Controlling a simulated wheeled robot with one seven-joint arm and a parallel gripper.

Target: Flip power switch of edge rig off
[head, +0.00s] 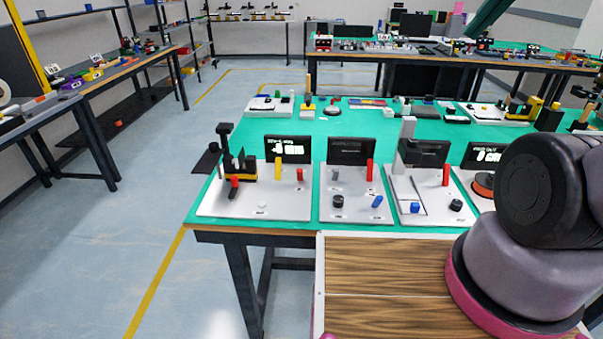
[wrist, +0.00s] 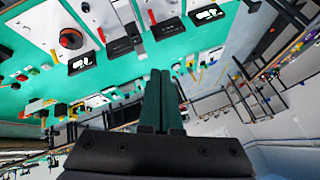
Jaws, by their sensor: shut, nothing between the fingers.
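My gripper (wrist: 160,75) shows in the wrist view, its two dark fingers shut together and empty. It is away from every rig, and the head view shows only my arm at the right. On the green table stand several rigs in a row. I cannot read which is the edge rig. The leftmost rig (head: 233,208) has a black screen (head: 288,149), a yellow lever (head: 278,168) and a small red upright part (head: 299,174). The second rig (head: 350,211) has a red post (head: 369,169) and a blue lever (head: 377,201). No power switch label is legible.
A third rig (head: 425,217) has a red post and a blue part. A fourth rig is partly behind my arm. More devices stand at the table's back. A wood-topped surface (head: 385,280) lies in front. The floor (head: 150,195) at left is clear.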

